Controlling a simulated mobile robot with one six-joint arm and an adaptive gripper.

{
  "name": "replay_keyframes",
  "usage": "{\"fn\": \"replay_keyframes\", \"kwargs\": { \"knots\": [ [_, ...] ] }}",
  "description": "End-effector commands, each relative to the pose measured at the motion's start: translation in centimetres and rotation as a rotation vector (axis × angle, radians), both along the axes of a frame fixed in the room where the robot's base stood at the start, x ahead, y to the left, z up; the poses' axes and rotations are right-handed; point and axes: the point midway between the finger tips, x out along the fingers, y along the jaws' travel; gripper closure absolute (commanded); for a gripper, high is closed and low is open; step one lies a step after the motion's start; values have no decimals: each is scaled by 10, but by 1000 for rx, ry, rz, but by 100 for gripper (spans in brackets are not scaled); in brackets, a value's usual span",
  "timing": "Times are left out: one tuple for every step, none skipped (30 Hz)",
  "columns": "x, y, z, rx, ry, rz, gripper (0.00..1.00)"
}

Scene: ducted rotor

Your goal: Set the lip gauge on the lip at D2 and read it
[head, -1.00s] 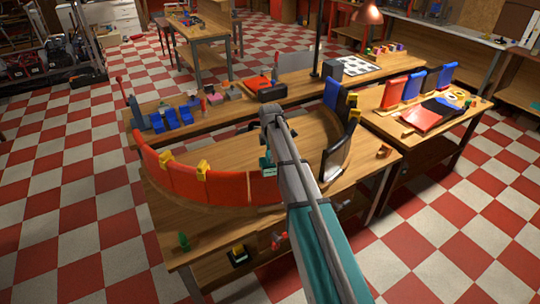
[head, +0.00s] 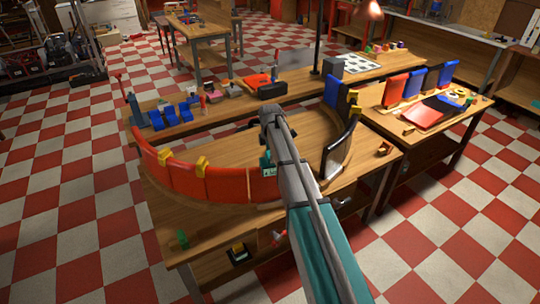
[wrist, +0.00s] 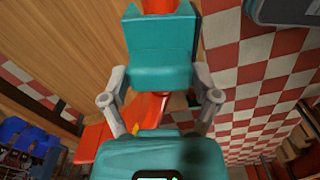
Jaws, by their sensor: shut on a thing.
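The teal lip gauge (wrist: 160,72) is between the two grey fingers of my gripper (wrist: 160,88), which are shut on it. In the wrist view its two prongs stand either side of an orange-red edge at the top of the picture. In the head view the gauge (head: 265,160) is at the right end of the red curved lip (head: 222,184), mostly behind my arm. Contact with the lip cannot be made out. A small dark plate with pale marks (head: 270,171) shows there, too small to read. My gripper's fingers are hidden in the head view.
Yellow clamps (head: 201,165) sit on the lip's left part. A black-edged curved panel (head: 341,150) stands right of my arm. Blue and red panels (head: 420,82) stand on the right bench. The middle of the ring's tabletop (head: 225,148) is clear.

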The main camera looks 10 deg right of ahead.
Motion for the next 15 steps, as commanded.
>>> {"fn": "replay_keyframes", "kwargs": {
  "knots": [
    [0, 0, 0, 0, 0, 0, 75],
    [0, 0, -1, 0, 0, 0, 75],
    [0, 0, -1, 0, 0, 0, 75],
    [0, 0, -1, 0, 0, 0, 75],
    [0, 0, -1, 0, 0, 0, 75],
    [0, 0, -2, 0, 0, 0, 75],
    [0, 0, -2, 0, 0, 0, 75],
    [0, 0, -2, 0, 0, 0, 75],
    [0, 0, -3, 0, 0, 0, 75],
    [0, 0, -3, 0, 0, 0, 75],
    [0, 0, -3, 0, 0, 0, 75],
    [0, 0, -3, 0, 0, 0, 75],
    [0, 0, -4, 0, 0, 0, 75],
    [0, 0, -4, 0, 0, 0, 75],
    [0, 0, -4, 0, 0, 0, 75]
  ]
}}
